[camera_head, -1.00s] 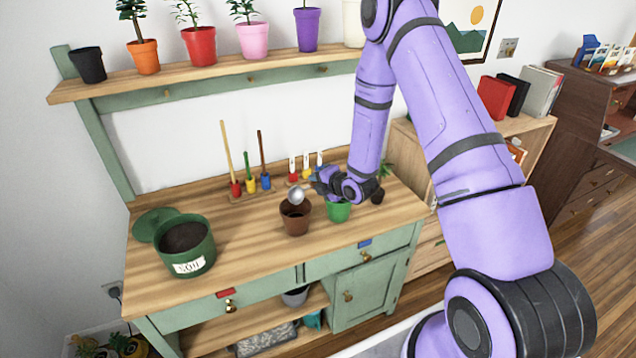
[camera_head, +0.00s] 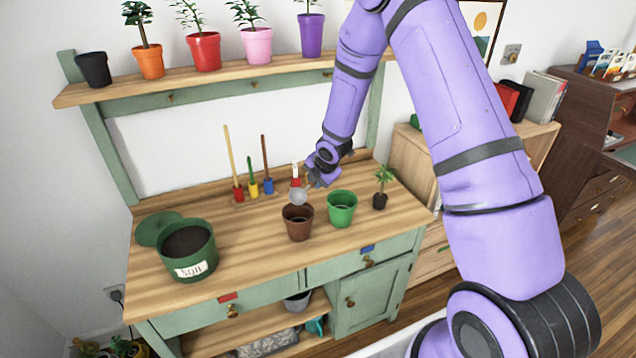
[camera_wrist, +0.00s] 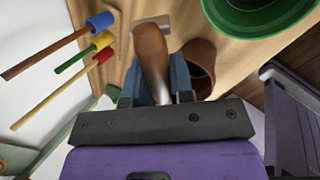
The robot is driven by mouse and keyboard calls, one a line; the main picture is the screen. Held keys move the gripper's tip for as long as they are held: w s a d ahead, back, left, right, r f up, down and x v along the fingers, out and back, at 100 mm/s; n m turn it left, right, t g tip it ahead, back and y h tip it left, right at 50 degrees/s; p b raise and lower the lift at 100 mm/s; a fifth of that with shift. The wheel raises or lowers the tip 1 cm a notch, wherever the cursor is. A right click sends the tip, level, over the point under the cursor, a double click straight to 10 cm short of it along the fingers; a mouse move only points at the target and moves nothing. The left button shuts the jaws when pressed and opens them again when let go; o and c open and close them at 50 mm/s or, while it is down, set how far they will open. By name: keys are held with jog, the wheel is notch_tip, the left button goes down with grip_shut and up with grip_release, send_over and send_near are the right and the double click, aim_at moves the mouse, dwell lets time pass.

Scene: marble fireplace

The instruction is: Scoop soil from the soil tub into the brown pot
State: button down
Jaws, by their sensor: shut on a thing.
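My gripper (camera_head: 312,180) is shut on a scoop; its brown handle (camera_wrist: 150,55) stands between the fingers in the wrist view. The scoop's grey metal bowl (camera_head: 298,196) appears just above the back rim of the brown pot (camera_head: 298,224), which also shows in the wrist view (camera_wrist: 198,62). I cannot tell whether the bowl touches the rim or holds soil. The pot's inside is dark. The green soil tub (camera_head: 188,255), labelled SOIL, stands open at the left with dark soil (camera_head: 187,241) inside.
A green pot (camera_head: 342,212) stands close right of the brown pot, with a seedling (camera_head: 383,185) beyond it. Coloured long-handled tools (camera_head: 253,187) stand along the back. The tub's lid (camera_head: 153,228) lies behind the tub. Bench space between tub and brown pot is clear.

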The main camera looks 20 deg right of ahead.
jog(key=shift+w+a+r+g+h, duration=0.1)
jog(key=shift+w+r+g+h, duration=0.15)
jog(key=shift+r+g, duration=0.55)
jog(key=shift+w+a+r+g+h, duration=0.1)
jog(key=shift+w+r+g+h, duration=0.2)
jog(key=shift+r+g, duration=0.5)
jog(key=shift+w+r+g+h, duration=0.1)
jog(key=shift+r+g+h, duration=0.35)
jog(key=shift+g, duration=0.55)
